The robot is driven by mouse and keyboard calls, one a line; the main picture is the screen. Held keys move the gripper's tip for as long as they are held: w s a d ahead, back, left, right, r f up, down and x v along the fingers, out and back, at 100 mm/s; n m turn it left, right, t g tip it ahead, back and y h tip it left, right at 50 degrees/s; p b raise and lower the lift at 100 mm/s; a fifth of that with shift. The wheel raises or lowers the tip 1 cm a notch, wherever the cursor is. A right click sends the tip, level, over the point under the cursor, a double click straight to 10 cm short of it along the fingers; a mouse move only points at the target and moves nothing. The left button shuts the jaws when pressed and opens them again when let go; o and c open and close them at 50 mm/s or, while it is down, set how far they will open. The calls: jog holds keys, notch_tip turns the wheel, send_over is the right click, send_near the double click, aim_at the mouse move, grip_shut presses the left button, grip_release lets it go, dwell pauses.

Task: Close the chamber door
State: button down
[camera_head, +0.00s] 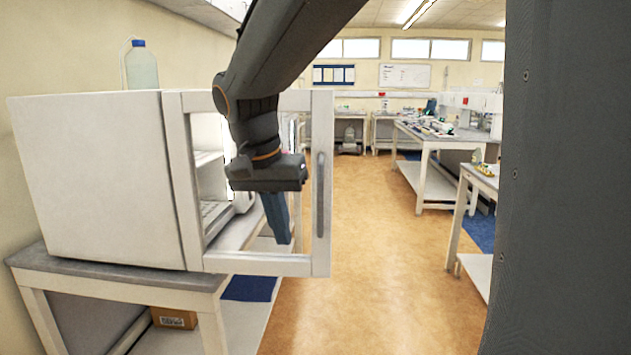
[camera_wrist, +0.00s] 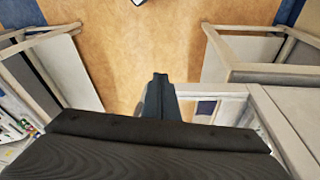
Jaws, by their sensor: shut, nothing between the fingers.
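The white chamber (camera_head: 95,180) stands on a grey-topped bench at left in the head view. Its door (camera_head: 265,265), a pale frame around a clear pane with a vertical grey handle (camera_head: 320,195), stands open. It reaches out to the right from the chamber's front, and inner shelves show beside the hinge side. My gripper (camera_head: 282,240) is shut and empty, pointing down, overlapping the pane left of the handle. I cannot tell whether it touches the door. In the wrist view the closed fingertips (camera_wrist: 160,76) are beside a pale frame bar (camera_wrist: 215,88), probably the door's.
A clear bottle (camera_head: 141,66) stands on the chamber. A cardboard box (camera_head: 174,317) is on the lower level of the bench (camera_head: 120,275). The tan floor (camera_head: 370,260) is open to the right of the door. Other lab benches (camera_head: 437,143) stand further back at right.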

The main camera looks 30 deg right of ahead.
notch_tip(320, 180, up, 12)
jog(key=w+d+m+h+p, duration=0.1)
jog(key=m+p, duration=0.1)
jog(key=m, duration=0.2)
jog(key=w+d+f+p, duration=0.3)
jog(key=d+f+p, duration=0.1)
jog(key=d+f, duration=0.3)
notch_tip(320, 180, down, 2)
jog(key=shift+w+d+f+t, duration=0.2)
jog(key=shift+w+t, duration=0.05)
jog(key=shift+t, duration=0.05)
